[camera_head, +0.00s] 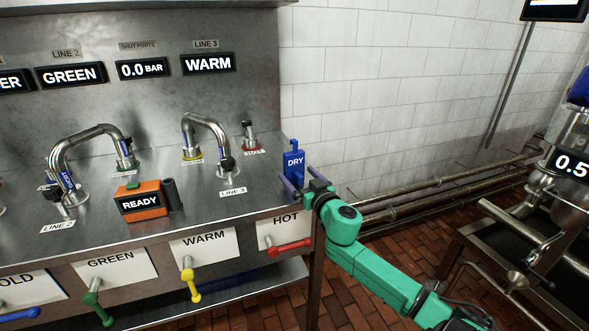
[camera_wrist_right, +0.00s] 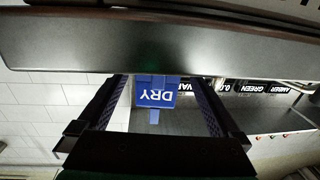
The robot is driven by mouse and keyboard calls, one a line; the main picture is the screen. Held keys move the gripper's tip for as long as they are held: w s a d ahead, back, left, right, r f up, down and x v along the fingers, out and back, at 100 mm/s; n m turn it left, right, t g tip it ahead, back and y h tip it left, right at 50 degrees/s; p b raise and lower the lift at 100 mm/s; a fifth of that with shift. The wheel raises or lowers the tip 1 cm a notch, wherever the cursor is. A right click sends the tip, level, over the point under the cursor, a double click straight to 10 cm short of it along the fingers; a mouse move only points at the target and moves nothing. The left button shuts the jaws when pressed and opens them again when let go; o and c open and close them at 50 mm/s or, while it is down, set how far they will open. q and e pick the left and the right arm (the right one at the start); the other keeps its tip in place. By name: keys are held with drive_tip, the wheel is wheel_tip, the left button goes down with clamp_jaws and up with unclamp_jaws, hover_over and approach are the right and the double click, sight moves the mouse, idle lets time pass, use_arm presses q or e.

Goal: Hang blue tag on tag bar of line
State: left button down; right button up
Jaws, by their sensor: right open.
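A blue tag reading DRY (camera_head: 294,160) stands at the right end of the steel counter. In the right wrist view the tag (camera_wrist_right: 155,92) appears upside down between the two fingers, with gaps on both sides. My right gripper (camera_head: 299,181) is open, its fingers pointing at the tag from the front. The right wrist view shows the open fingers (camera_wrist_right: 158,80) too. Whether the fingertips reach past the tag is hard to tell. I cannot make out a tag bar with certainty. My left gripper is not in view.
Bent steel pipes stand on the counter at LINE 2 (camera_head: 88,136) and LINE 3 (camera_head: 205,122). An orange READY device (camera_head: 141,201) sits between them. Coloured handles, including a red one (camera_head: 290,247), stick out along the counter front. Pipes (camera_head: 440,183) run along the wall at right.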

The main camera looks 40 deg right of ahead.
sight(296, 171)
drive_tip(key=x, duration=0.4)
drive_tip(key=shift+w+d, duration=0.2)
drive_tip(key=shift+w, duration=0.15)
drive_tip(key=shift+s+r, duration=0.1)
drive_tip(key=c, duration=1.5)
